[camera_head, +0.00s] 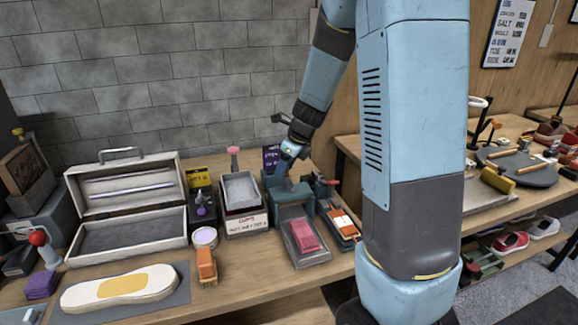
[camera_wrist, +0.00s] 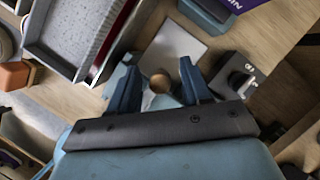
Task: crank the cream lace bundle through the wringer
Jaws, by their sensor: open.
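The teal wringer (camera_head: 291,196) stands on the bench, with a clear tray (camera_head: 318,257) in front holding a pink block (camera_head: 304,236). My gripper (camera_head: 285,163) is above the wringer's back, pointing down. In the wrist view my gripper (camera_wrist: 159,68) is open, with its two dark blue fingers apart. A round brown knob (camera_wrist: 160,83) shows between the fingers, apparently the crank's; contact cannot be told. I cannot make out the cream lace bundle in either view.
A grey tray (camera_head: 241,190) stands left of the wringer, with an open case (camera_head: 125,235) farther left. An orange-and-white item (camera_head: 343,224) lies close on the right. An orange brush (camera_head: 206,265) and a small tub (camera_head: 204,237) stand at the front left.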

